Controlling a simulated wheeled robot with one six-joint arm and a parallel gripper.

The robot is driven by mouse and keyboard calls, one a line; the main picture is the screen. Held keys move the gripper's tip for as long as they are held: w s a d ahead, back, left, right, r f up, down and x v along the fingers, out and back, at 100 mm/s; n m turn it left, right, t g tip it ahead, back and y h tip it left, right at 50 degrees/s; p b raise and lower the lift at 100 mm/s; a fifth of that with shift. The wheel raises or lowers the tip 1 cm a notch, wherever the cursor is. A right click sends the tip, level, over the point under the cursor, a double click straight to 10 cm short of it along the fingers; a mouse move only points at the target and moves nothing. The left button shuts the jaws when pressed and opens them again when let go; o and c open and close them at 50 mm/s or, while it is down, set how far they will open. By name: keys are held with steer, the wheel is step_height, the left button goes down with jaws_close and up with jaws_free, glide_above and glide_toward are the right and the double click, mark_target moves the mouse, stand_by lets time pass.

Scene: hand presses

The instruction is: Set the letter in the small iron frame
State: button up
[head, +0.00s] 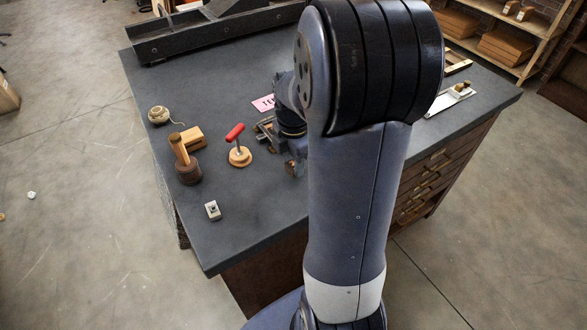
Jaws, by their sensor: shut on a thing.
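My gripper (297,165) is low over the dark worktop, left of my big arm link and partly hidden by it. It is shut on a small piece, which I take to be the letter; its shape is too small and covered to make out.
A pink card (264,103) lies behind. The worktop's (255,215) near left is mostly clear.

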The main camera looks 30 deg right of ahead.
mark_target(293, 165)
steer(key=shift+r+p, duration=1.3)
steer(key=shift+r, duration=0.5)
steer(key=shift+w, duration=0.1)
